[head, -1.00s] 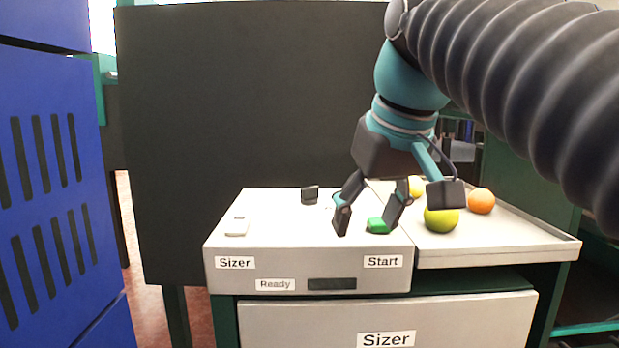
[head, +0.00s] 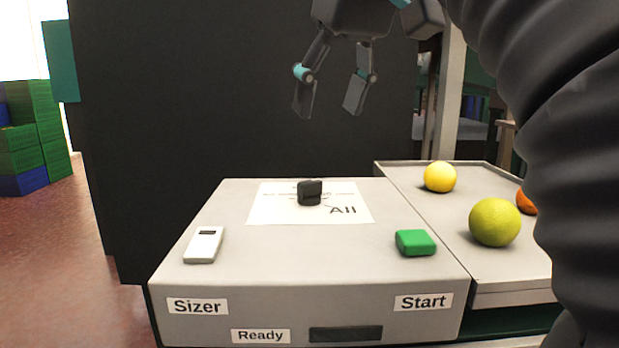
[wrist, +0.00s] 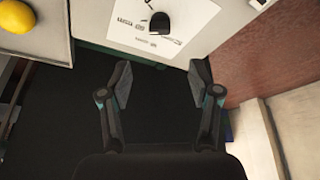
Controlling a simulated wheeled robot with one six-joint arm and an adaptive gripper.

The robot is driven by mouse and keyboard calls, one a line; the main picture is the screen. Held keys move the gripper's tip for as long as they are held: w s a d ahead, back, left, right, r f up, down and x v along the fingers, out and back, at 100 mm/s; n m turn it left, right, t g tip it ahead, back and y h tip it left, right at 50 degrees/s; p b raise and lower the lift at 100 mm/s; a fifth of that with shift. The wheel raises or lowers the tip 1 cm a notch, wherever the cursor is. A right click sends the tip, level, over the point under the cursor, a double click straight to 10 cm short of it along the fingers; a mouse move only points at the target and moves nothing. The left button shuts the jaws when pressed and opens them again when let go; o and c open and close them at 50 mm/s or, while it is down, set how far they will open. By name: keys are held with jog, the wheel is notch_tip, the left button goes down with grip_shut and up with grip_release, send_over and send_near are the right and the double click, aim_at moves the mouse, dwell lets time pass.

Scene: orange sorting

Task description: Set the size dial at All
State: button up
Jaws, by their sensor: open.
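The size dial is a small black knob (head: 309,193) on a white printed sheet (head: 270,208) on top of the grey sizer box (head: 310,252). The word All is printed at the knob's front right; the other print is too small to read in the head view. My gripper (head: 329,106) is open and empty, above and behind the knob in the picture, apart from it. In the wrist view the knob (wrist: 159,22) and part of the sheet (wrist: 195,18) show at the top, beyond my open fingers (wrist: 158,84). Which mark the knob points at I cannot tell.
A green button (head: 415,242) is at the box's right, and a white switch-like piece (head: 204,244) at its left. A tray (head: 470,277) on the right holds a yellow fruit (head: 440,177), a green-yellow fruit (head: 494,222) and an orange (head: 526,203). A dark panel stands behind.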

aim_at(309, 181)
jog(key=b+x, duration=0.4)
jog(key=x, duration=0.8)
jog(key=shift+s, duration=0.1)
jog(key=shift+r, duration=0.1)
jog(key=c, duration=1.2)
